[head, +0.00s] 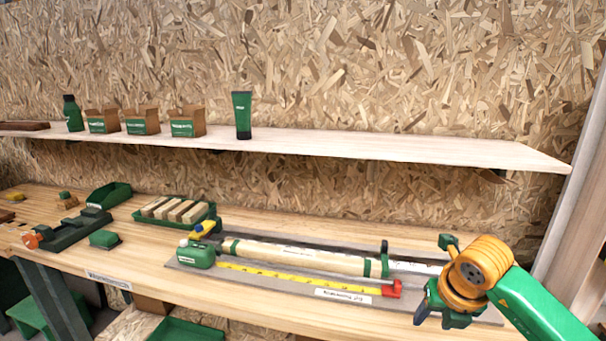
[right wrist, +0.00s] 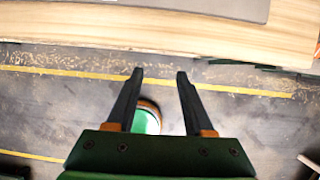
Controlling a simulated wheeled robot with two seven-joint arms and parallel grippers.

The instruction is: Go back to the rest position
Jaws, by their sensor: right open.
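My right gripper (head: 440,283) is at the right end of the workbench in the head view, beside the grey mat's right part. In the right wrist view its two dark fingers (right wrist: 160,76) stand apart with nothing between their tips. They hang over the floor just off the bench edge in that view. My left gripper is not in view.
A green tray (head: 203,218) holds wood blocks. A shelf (head: 330,147) with small boxes and a green tube (head: 242,115) runs behind.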

